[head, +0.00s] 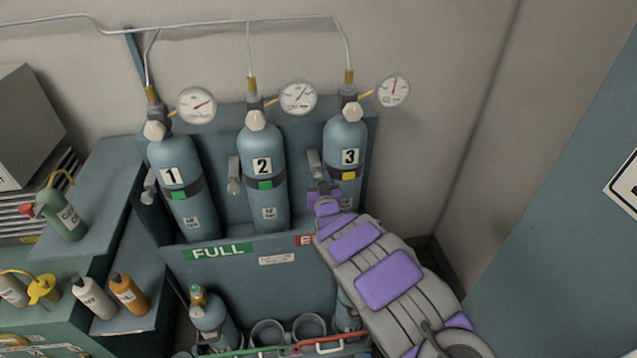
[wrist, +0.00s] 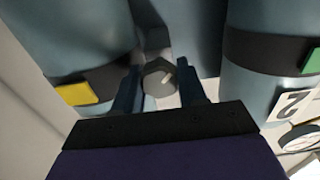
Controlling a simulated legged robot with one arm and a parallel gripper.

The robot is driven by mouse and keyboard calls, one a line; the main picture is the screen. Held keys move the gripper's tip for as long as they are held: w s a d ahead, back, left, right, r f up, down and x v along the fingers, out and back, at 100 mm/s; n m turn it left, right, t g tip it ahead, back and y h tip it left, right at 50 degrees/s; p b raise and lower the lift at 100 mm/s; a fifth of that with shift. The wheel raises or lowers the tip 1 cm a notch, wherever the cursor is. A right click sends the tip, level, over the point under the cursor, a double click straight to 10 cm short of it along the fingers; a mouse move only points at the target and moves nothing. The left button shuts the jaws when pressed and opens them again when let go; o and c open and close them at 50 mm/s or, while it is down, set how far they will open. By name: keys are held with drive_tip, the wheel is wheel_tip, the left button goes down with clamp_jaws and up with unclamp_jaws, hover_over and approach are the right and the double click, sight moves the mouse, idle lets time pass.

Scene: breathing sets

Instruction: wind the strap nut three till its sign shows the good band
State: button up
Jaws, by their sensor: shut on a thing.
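Cylinder three (head: 345,140) is blue-grey and stands at the right of the rack. Its black strap carries a yellow sign (head: 348,176), also in the wrist view (wrist: 73,93). Strap nut three (wrist: 159,79) is a grey round knob with a pale mark, between cylinders three and two. My gripper (head: 322,194) reaches in from the lower right and hides the nut in the head view. In the wrist view my gripper (wrist: 160,88) has its dark fingers on both sides of the nut, shut on it.
Cylinder one (head: 181,205) and cylinder two (head: 262,195) stand to the left with green strap signs. Gauges and a pipe sit above. The rack's front panel (head: 245,285) lies below, with a small cylinder (head: 210,318) at lower left. A wall is close on the right.

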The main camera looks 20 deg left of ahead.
drive_tip(key=shift+a+r+n+b, duration=0.1)
drive_tip(key=shift+n+b, duration=0.95)
drive_tip(key=shift+n, duration=1.05)
drive_tip(key=o, duration=0.8)
drive_tip(key=shift+a, duration=0.1)
drive_tip(key=shift+s, duration=0.1)
drive_tip(key=p+v, duration=0.3)
drive_tip(key=v, duration=1.4)
